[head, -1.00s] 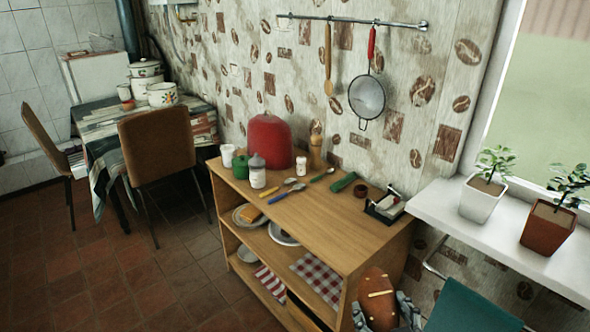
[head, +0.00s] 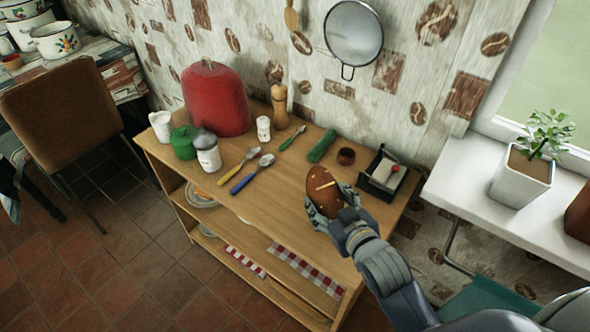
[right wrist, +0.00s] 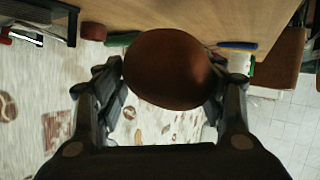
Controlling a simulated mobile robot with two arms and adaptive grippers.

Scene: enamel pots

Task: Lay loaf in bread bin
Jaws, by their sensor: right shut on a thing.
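A brown loaf (head: 318,188) with pale scores is in my right gripper (head: 333,205), above the front right of the wooden cabinet's top. In the right wrist view the loaf (right wrist: 167,70) sits between the two fingers (right wrist: 165,90), one on each side. My right gripper is shut on it. I cannot make out a thing that is surely the bread bin. My left gripper is not in view.
The cabinet top (head: 262,215) holds a red rounded object (head: 215,98), a green pot (head: 184,142), a white jar (head: 207,152), spoons (head: 252,173), a pepper mill (head: 279,105) and a black tray (head: 383,175). The front middle is bare. A windowsill (head: 462,178) with plants is right.

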